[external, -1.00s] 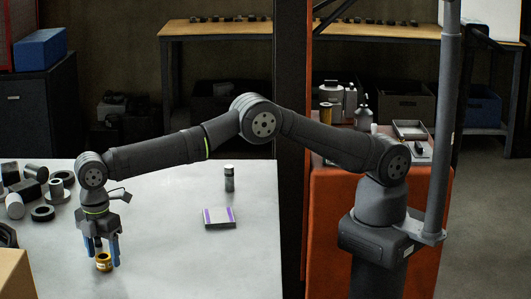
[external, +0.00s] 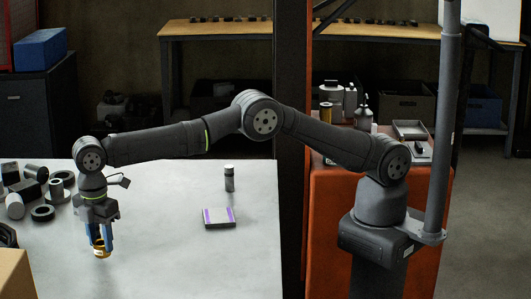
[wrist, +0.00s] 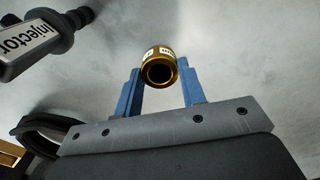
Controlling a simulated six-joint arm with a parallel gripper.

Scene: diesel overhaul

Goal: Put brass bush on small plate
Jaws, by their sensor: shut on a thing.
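The brass bush (external: 102,252) is a short gold-coloured ring with a pale label. My gripper (external: 101,240) is shut on it, with blue fingers on either side, at the left part of the table. In the wrist view, the bush (wrist: 159,66) sits between the fingertips of my gripper (wrist: 158,74), its dark bore facing the camera. The bush appears slightly above the table. A small flat grey plate (external: 219,218) with purple strips lies to the right of my gripper, near the table's right side. Nothing rests on it.
A dark cylinder with a light band (external: 229,178) stands behind the plate. Several grey and black rings and cylinders (external: 42,213) crowd the table's left edge. A cardboard box (external: 14,275) is at front left. A part labelled Injector (wrist: 32,45) shows in the wrist view. The table between bush and plate is clear.

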